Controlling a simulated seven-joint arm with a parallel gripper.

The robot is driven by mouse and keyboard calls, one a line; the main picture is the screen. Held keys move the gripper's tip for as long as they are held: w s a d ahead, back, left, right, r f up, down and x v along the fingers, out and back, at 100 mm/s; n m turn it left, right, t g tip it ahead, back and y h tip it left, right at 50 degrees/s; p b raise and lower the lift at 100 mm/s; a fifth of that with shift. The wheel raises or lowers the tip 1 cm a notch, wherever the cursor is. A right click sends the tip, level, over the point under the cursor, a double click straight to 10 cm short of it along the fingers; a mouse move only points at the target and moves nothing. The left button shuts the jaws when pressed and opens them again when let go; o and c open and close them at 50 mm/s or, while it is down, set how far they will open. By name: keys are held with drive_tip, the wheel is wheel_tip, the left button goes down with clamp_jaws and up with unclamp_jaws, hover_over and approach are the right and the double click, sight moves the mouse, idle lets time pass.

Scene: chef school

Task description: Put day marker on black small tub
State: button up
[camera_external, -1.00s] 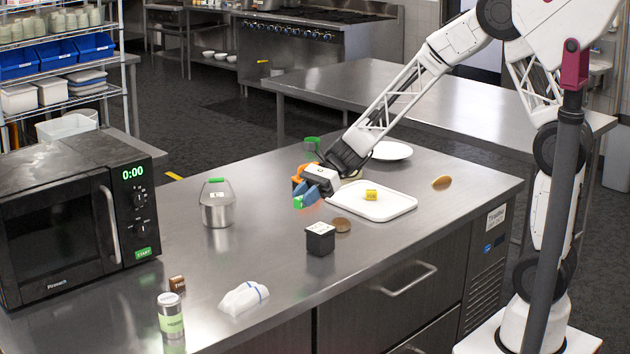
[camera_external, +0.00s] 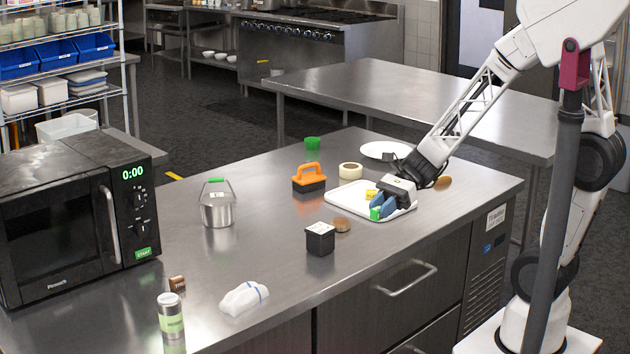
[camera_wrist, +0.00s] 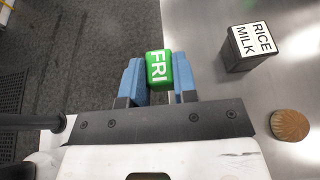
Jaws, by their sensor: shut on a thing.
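A green cube marked FRI (camera_wrist: 158,69), a day marker, is held between the blue fingers of my gripper (camera_wrist: 158,86). In the external view the green cube (camera_external: 376,213) shows at the tip of my gripper (camera_external: 381,206), in the air, overlapping the white tray. The black small tub (camera_external: 320,240), with a white top, stands upright on the counter to the left of my gripper. In the wrist view the tub (camera_wrist: 247,47) reads RICE MILK and lies to the right of the cube, apart from it. Nothing rests on its top.
A brown round object (camera_external: 341,225) lies right beside the tub. The white tray (camera_external: 345,207) holds a yellow cube (camera_external: 370,194). An orange-handled brush (camera_external: 309,178), a tape roll (camera_external: 350,171) and a metal pot (camera_external: 217,208) stand farther back. A white cloth item (camera_external: 243,298) lies in front.

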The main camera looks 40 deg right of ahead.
drive_tip(key=shift+s+d, duration=0.1)
drive_tip(key=shift+s, duration=0.15)
hover_over(324, 227)
drive_tip(key=shift+d+f, duration=0.1)
drive_tip(key=shift+f, duration=0.7)
idle(0.3)
drive_tip(key=shift+f, duration=0.15)
drive_tip(key=shift+f, duration=1.6)
drive_tip(key=shift+f, duration=0.1)
drive_tip(key=o, duration=0.9)
